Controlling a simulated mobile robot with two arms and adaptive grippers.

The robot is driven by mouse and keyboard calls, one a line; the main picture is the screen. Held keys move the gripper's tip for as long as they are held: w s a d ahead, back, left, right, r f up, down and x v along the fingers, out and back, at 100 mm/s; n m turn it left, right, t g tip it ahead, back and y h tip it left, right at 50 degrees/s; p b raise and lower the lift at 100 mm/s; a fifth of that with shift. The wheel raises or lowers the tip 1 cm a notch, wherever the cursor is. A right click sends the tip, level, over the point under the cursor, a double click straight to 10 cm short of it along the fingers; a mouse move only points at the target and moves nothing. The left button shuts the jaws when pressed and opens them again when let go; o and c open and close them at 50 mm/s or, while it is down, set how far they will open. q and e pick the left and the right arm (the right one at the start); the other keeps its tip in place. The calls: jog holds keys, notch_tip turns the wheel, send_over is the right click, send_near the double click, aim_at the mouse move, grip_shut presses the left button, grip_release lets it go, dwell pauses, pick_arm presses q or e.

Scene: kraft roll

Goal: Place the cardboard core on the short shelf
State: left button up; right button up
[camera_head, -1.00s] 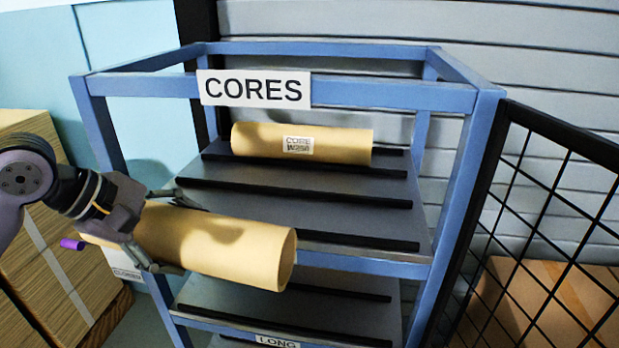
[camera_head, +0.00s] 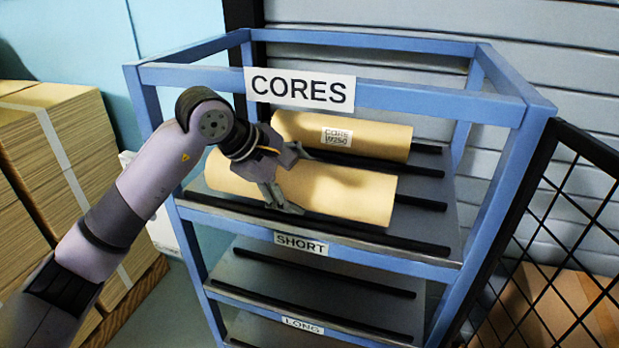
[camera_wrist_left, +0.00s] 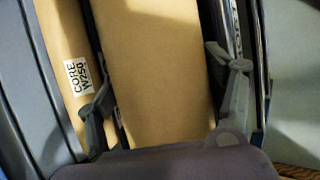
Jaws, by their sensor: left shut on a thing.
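The cardboard core (camera_head: 345,192) is a plain tan tube. My left gripper (camera_head: 285,180) is shut on it near its middle. It lies lengthwise over the top shelf, whose front edge bears the SHORT label (camera_head: 301,244). I cannot tell whether it touches the black rails. In the left wrist view the core (camera_wrist_left: 152,75) runs between the two fingers of the gripper (camera_wrist_left: 165,95). A second core (camera_head: 375,139) with a CORE W250 label lies behind it on the same shelf; it also shows in the left wrist view (camera_wrist_left: 68,50). My right gripper is not in view.
The blue rack frame (camera_head: 520,110) has a CORES sign (camera_head: 300,89) on its upper bar. A lower shelf has a LONG label (camera_head: 302,323). A black mesh panel (camera_head: 570,220) stands at right, and stacked cardboard (camera_head: 50,150) at left.

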pick_arm(q)
jog(key=d, duration=0.1)
jog(key=w, duration=0.1)
jog(key=d, duration=0.1)
jog(key=shift+w+d+r+p, duration=0.25)
jog(key=shift+w+d+p, duration=0.1)
jog(key=shift+w+p, duration=0.05)
jog(key=shift+f, duration=0.65)
jog(key=shift+d+f, duration=0.1)
jog(key=shift+f, duration=0.15)
jog(key=shift+a, duration=0.25)
jog(key=o, duration=1.4)
jog(key=shift+f, duration=0.2)
jog(key=shift+o, duration=0.8)
jog(key=shift+d+r, duration=0.1)
